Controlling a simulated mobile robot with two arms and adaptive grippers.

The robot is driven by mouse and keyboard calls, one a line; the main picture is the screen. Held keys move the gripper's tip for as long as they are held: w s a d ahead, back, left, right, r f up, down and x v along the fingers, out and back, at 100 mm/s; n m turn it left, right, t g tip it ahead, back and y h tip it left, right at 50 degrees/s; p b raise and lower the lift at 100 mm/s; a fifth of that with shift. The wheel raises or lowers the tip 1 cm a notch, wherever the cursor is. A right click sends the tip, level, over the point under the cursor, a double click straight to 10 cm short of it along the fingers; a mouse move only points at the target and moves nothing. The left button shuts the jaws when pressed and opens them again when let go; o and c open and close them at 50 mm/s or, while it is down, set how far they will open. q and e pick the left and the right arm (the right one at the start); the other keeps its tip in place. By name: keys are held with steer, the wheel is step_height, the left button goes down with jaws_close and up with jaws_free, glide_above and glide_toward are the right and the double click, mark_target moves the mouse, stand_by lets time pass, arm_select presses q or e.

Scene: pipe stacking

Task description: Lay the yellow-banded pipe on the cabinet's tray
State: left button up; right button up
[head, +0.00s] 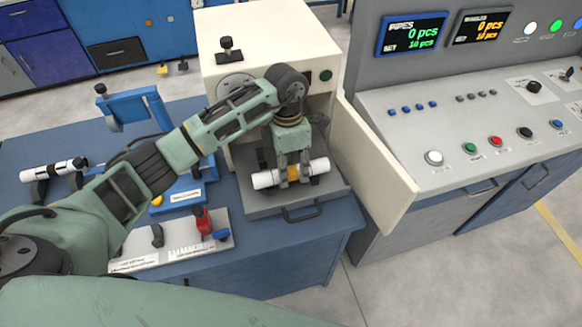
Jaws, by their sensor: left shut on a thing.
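The yellow-banded pipe (264,180) is white with a yellow band at its middle. It lies roughly level across the grey tray (262,204) of the cream cabinet (252,42). My left gripper (293,172) points down from above and is shut on the pipe at its band. Its fingers partly hide the band. I cannot tell whether the pipe touches the tray or its dark supports. The tray sticks out of the cabinet's front, with a dark handle (302,213) on its near edge. My right gripper is not in view.
The cabinet door (375,165) stands open to the right of the tray. A white pipe with dark bands (52,170) rests on a stand at the left. A blue device (132,105) and a fixture with a red clamp (203,220) stand on the blue bench. A control console (470,120) is at the right.

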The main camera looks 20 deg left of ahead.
arm_select(q)
steer(key=shift+f+b, duration=0.5)
stand_by(0.6)
steer(key=o, duration=1.3)
steer(key=shift+r, duration=0.25)
steer(key=r, duration=0.3)
steer(key=w+r, duration=0.1)
steer(key=r, duration=0.3)
steer(key=a+r, duration=0.1)
steer(key=r, duration=0.3)
steer(key=shift+w+r, duration=0.2)
steer(key=shift+w, duration=0.05)
